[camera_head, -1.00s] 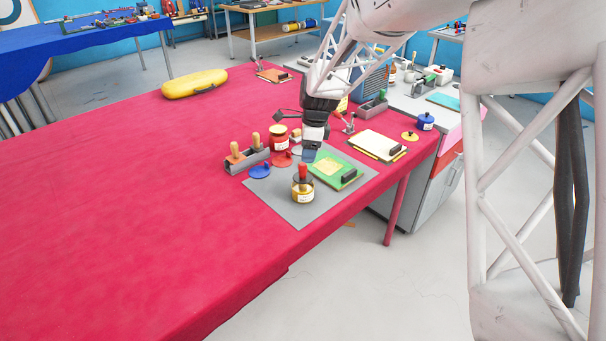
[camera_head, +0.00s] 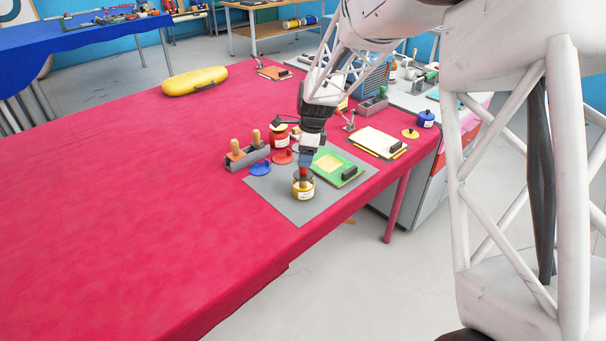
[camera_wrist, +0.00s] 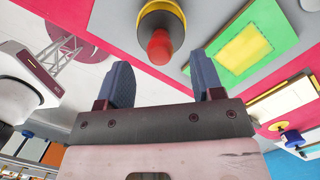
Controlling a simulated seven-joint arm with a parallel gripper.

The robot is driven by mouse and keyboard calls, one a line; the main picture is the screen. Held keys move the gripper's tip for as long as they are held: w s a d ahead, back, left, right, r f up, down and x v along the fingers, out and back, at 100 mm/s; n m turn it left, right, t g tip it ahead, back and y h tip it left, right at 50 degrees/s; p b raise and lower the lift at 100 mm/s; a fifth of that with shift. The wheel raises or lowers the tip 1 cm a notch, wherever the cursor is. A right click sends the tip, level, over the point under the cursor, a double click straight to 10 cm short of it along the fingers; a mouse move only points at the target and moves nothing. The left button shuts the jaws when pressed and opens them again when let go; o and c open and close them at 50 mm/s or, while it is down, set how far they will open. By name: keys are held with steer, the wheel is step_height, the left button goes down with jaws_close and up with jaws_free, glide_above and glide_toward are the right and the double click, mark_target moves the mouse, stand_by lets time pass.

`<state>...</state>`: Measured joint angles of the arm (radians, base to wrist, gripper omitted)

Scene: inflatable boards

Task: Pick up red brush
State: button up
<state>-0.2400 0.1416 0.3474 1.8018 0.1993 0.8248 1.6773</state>
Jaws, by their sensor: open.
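The red brush shows its red handle (camera_wrist: 159,46) in the wrist view, standing up from a yellow-labelled jar (camera_wrist: 160,14). In the head view the jar (camera_head: 303,191) stands on the grey mat, and the brush is mostly hidden behind my gripper. My gripper (camera_head: 305,165) is directly above the jar in the head view. In the wrist view my gripper (camera_wrist: 164,78) is open, with its two blue fingers apart. The red handle lies just beyond the fingertips, roughly in line with the gap between them. Nothing is held.
A green board (camera_head: 336,168) with a yellow patch lies right of the jar on the grey mat (camera_head: 296,214). Blue (camera_head: 260,170) and red (camera_head: 282,157) lids, a red can (camera_head: 280,137) and a grey holder (camera_head: 248,159) are behind.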

steer(key=shift+a+f, duration=0.2)
steer(key=shift+f, duration=1.1)
steer(key=shift+a+f, duration=0.2)
steer(key=shift+f, duration=1.1)
steer(key=c, duration=1.1)
steer(key=shift+r, duration=0.2)
steer(key=shift+r, duration=0.55)
step_height(320, 180, up, 2)
steer(key=shift+r, duration=0.1)
steer(key=s+d, duration=0.1)
steer(key=s, duration=0.4)
steer(key=s+d+r, duration=0.1)
steer(key=s+d, duration=0.1)
steer(key=s, duration=0.3)
steer(key=s+d, duration=0.1)
steer(key=s, duration=0.4)
steer(key=shift+s+d+r, duration=0.2)
